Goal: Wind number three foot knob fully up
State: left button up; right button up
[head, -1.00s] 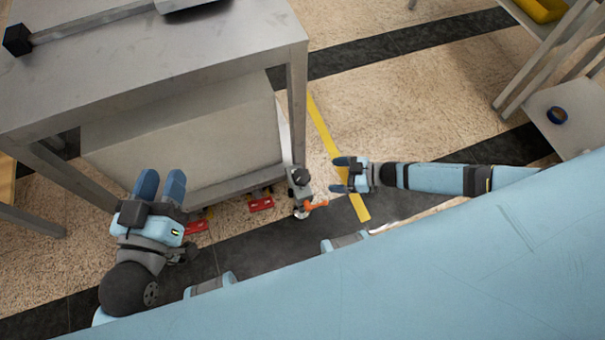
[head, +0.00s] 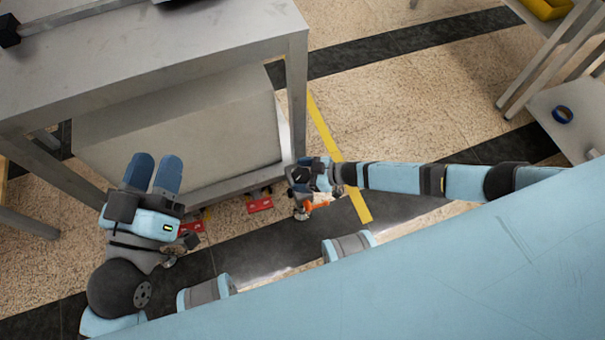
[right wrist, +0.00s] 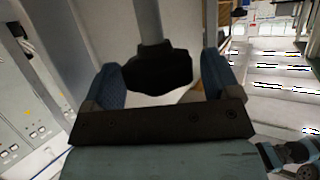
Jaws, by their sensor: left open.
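A black foot knob (right wrist: 158,70) with a grey stem shows in the right wrist view, between the two blue fingers of my right gripper (right wrist: 160,85). A small gap shows on its right; on its left I cannot tell if the finger touches it. In the head view my right gripper (head: 304,174) is at the foot by the table's corner leg and mostly hides the knob. No number is readable. My left gripper (head: 152,172) is open and empty, in front of the pale box under the table, away from the knob.
A grey metal table (head: 170,60) stands over a large pale box (head: 190,145). An orange lever (head: 320,205) sits beside the foot, and red pieces (head: 260,205) lie along the box's base. A yellow floor stripe (head: 338,160) runs close by.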

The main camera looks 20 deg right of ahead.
jog(key=c, duration=0.9)
pick_arm(q)
jog(key=shift+f, duration=0.1)
pick_arm(e)
jog(key=shift+n, duration=0.3)
jog(key=n+g+y+b, duration=0.1)
jog(key=n+g, duration=0.1)
jog(key=g, duration=0.1)
jog(key=shift+w+f+n, duration=0.1)
jog(key=shift+n, duration=0.2)
jog(key=shift+d+n+g+y+b, duration=0.1)
jog(key=shift+n+g+y+b, duration=0.2)
jog(key=shift+n+g+b, duration=0.55)
jog(key=n+g+h+b, duration=0.1)
jog(key=n+g+b, duration=0.2)
jog(key=n+g, duration=0.2)
jog(key=shift+g, duration=0.75)
pick_arm(q)
notch_tip(320, 180, down, 8)
jog(key=m+g, duration=0.1)
jog(key=g, duration=0.2)
jog(key=shift+w+d+b, duration=0.2)
jog(key=shift+w+b, duration=0.05)
jog(key=shift+b, duration=0.1)
pick_arm(e)
jog(key=shift+n+g, duration=0.4)
jog(key=shift+n, duration=0.05)
